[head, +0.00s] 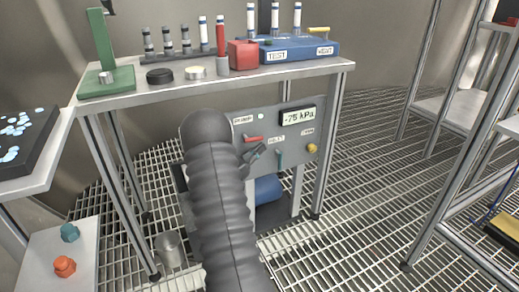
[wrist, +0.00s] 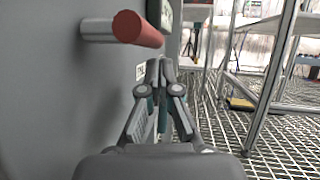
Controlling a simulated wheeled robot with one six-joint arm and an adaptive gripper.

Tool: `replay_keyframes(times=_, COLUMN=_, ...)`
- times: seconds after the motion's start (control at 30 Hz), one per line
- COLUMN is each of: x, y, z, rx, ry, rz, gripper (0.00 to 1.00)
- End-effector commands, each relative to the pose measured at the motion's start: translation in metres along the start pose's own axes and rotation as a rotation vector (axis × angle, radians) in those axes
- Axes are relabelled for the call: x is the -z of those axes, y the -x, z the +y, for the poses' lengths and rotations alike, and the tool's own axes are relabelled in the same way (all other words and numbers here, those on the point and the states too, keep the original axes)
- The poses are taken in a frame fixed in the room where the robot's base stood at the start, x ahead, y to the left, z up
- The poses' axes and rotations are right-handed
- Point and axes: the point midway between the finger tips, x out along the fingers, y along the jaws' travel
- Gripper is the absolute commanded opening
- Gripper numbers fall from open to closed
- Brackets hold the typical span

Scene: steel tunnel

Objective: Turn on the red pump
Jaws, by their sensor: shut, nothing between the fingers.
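A grey control panel (head: 296,165) stands under the bench, with a display reading -75 kPa (head: 297,116). A red-ended handle (head: 254,139) sticks out of the panel. In the wrist view its round red end (wrist: 138,29) is large at upper left, on a pale metal stem. My gripper (head: 258,153) is just below and right of the red handle, close to the panel. In the wrist view my gripper (wrist: 159,66) is shut and empty, its fingertips together, apart from the red handle. No separate red pump shows; a blue cylinder (head: 268,190) lies below the panel, partly hidden by my arm.
Open grating floor (head: 365,190) lies to the right, before a metal rack (head: 440,105).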

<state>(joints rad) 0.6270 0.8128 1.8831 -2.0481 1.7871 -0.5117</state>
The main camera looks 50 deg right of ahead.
Motion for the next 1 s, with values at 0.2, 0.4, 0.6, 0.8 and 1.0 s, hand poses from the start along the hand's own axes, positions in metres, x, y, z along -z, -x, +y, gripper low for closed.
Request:
replay_keyframes(times=0.2, x=0.037, y=0.024, z=-0.001, rx=-0.005, ry=0.003, rz=0.001, gripper=0.0)
replay_keyframes(times=0.4, x=0.072, y=0.044, z=-0.005, rx=-0.006, ry=0.003, rz=0.001, gripper=0.0)
replay_keyframes(times=0.6, x=0.099, y=0.06, z=-0.009, rx=-0.004, ry=0.002, rz=0.0, gripper=0.0)
replay_keyframes(times=0.8, x=0.111, y=0.067, z=-0.011, rx=-0.004, ry=0.0, rz=0.0, gripper=0.0)
replay_keyframes(times=1.0, x=0.112, y=0.068, z=-0.011, rx=-0.003, ry=-0.001, rz=0.0, gripper=0.0)
